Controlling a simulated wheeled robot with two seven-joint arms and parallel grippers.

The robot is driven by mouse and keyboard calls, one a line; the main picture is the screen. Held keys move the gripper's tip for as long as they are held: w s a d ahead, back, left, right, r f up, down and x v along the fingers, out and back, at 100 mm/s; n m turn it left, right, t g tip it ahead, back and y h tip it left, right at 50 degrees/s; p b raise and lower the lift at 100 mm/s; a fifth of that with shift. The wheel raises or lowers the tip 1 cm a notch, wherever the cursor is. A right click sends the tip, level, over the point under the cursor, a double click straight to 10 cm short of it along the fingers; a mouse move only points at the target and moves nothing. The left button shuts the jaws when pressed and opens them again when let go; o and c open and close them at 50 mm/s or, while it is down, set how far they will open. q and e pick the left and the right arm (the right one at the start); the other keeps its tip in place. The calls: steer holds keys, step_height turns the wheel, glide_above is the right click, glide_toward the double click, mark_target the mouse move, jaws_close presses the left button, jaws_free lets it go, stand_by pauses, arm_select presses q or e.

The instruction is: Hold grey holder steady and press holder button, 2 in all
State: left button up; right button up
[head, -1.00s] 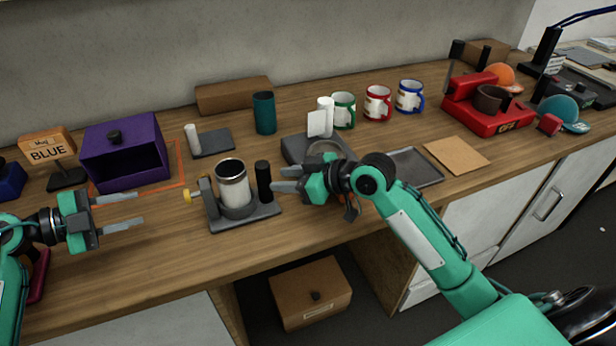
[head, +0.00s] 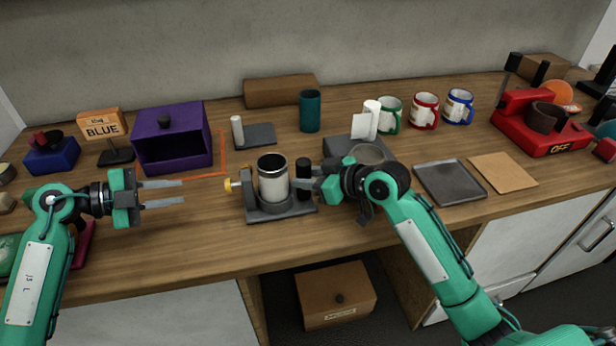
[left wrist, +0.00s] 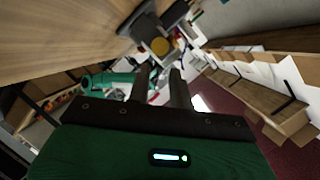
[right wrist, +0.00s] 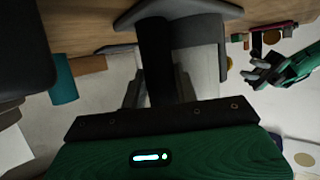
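The grey holder (head: 282,212) stands on the wooden counter with a white, dark-rimmed tumbler (head: 273,185) upright in it. A yellow button (head: 229,185) sticks out of its left side; it also shows ahead of the fingers in the left wrist view (left wrist: 160,46). A black post (head: 303,172) rises from the holder's right end. My right gripper (head: 306,179) is shut on this post, which fills the space between its fingers in the right wrist view (right wrist: 156,65). My left gripper (head: 183,193) is open and empty, left of the button and apart from it, its fingers pointing at it.
A purple box (head: 174,138) and a BLUE sign (head: 102,130) stand behind my left gripper. A teal cup (head: 310,110), several mugs (head: 424,110) and a grey tray (head: 449,182) are behind and to the right. The counter in front of the holder is clear.

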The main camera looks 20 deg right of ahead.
arm_select(q)
jaws_close()
stand_by(1.4)
